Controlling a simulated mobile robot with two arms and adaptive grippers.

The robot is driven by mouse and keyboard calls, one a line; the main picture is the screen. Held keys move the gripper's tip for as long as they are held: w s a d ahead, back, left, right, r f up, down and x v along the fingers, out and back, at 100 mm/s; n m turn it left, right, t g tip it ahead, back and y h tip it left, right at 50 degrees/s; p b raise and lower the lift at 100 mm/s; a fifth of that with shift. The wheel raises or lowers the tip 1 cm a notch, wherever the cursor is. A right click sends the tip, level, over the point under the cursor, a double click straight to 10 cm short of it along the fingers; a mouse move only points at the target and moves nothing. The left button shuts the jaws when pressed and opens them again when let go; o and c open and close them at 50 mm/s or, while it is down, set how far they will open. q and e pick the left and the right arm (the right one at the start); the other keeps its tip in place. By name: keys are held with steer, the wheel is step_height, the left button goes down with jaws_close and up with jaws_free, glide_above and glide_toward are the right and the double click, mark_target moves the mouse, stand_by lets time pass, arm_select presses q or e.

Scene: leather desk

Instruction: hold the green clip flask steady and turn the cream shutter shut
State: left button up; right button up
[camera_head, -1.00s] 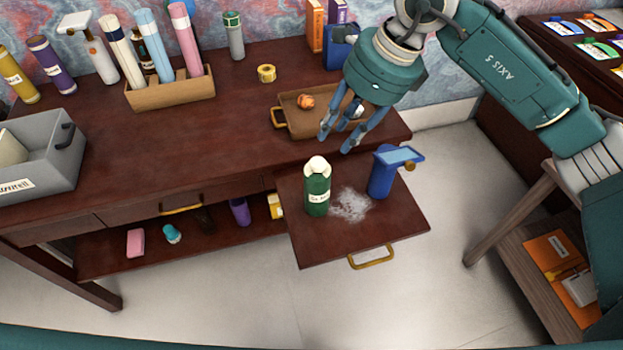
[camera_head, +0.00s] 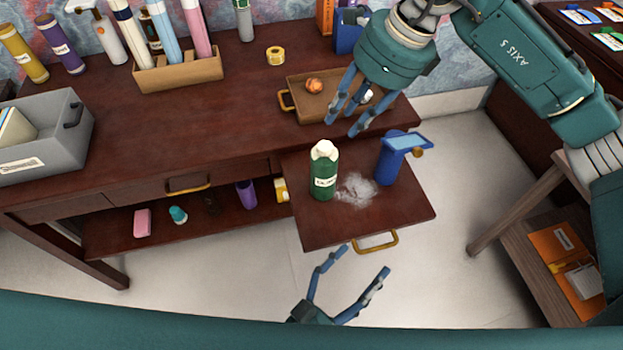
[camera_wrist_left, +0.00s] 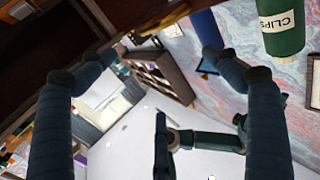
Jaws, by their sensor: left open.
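The green clip flask (camera_head: 322,191) stands upright on the pulled-out board (camera_head: 316,233) of the desk. Its cream shutter (camera_head: 323,151) is on top; I cannot tell its exact turn. My left gripper (camera_head: 361,259) is open and empty, in front of the board's front edge and apart from the flask. My right gripper (camera_head: 343,124) hangs above and behind the flask, fingers spread, touching neither flask nor shutter.
A blue stand-like object (camera_head: 388,170) is right of the flask, with pale powder (camera_head: 356,190) between them. A brass handle (camera_head: 378,243) sticks out at the board's front. A wooden tray (camera_head: 305,107) lies behind, below my right gripper. A grey box (camera_head: 70,150) stands far left.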

arm_select(q)
steer(key=w+a+r, duration=0.1)
steer(key=w+r, duration=0.4)
steer(key=r, duration=0.2)
steer(key=w+a+r+n+y, duration=0.1)
steer(key=w+a, duration=0.2)
steer(key=w+a+r+n+t+y, duration=0.1)
steer(key=w+a+r, duration=0.1)
steer(key=w+a, duration=0.1)
steer(key=w+a+r+n+t+y, duration=0.1)
steer(key=w+a, duration=0.2)
steer(key=a, duration=0.1)
steer(key=shift+w+a+r, duration=0.1)
steer(key=shift+a+r, duration=0.1)
steer(key=shift+a, duration=0.1)
glide_toward(323, 186)
steer(key=x, duration=0.5)
steer(key=shift+f, duration=0.15)
steer(key=x, duration=0.7)
steer(key=shift+w+d, duration=0.1)
steer(key=shift+w, duration=0.15)
